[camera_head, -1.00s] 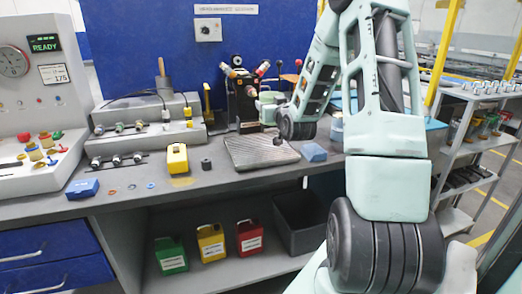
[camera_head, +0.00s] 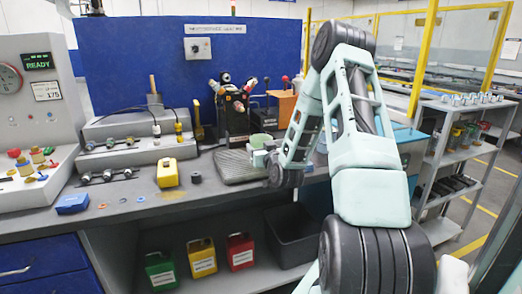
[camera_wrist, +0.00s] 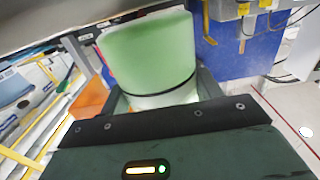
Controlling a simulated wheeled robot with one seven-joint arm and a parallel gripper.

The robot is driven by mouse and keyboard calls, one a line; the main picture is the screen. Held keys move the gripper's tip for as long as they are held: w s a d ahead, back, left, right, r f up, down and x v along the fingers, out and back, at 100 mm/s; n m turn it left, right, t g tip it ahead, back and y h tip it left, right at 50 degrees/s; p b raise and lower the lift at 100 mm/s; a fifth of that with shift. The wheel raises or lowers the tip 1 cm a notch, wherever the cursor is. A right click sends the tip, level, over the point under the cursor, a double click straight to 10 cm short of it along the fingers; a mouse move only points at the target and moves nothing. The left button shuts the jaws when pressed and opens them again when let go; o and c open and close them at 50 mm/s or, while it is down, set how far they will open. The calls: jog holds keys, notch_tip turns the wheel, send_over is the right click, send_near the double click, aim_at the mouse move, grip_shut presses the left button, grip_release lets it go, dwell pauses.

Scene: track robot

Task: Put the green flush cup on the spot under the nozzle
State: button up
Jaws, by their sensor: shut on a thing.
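The green flush cup shows large in the wrist view (camera_wrist: 150,55), with a pale lower part and a dark band round it. My gripper (camera_wrist: 160,98) is shut on it. In the head view, the green cup (camera_head: 261,141) and my gripper (camera_head: 262,154) are by the right side of the ribbed metal plate (camera_head: 232,168), apparently above it. The black fixture (camera_head: 235,118) with red and yellow parts stands behind the plate. I cannot make out the nozzle tip or the exact spot; my arm and gripper hide part of that area.
A yellow container (camera_head: 167,174), a dark ring (camera_head: 196,178) and a blue box (camera_head: 72,204) stand left on the bench. An orange block (camera_head: 284,105) stands behind my gripper. Green, yellow and red canisters (camera_head: 240,251) and a dark bin (camera_head: 291,238) are below.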

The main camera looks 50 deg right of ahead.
jog(key=shift+f, duration=0.3)
jog(key=shift+f, duration=0.15)
jog(key=shift+f+b, duration=0.15)
jog(key=shift+b, duration=0.15)
jog(key=o, duration=1)
jog(key=shift+r, duration=0.2)
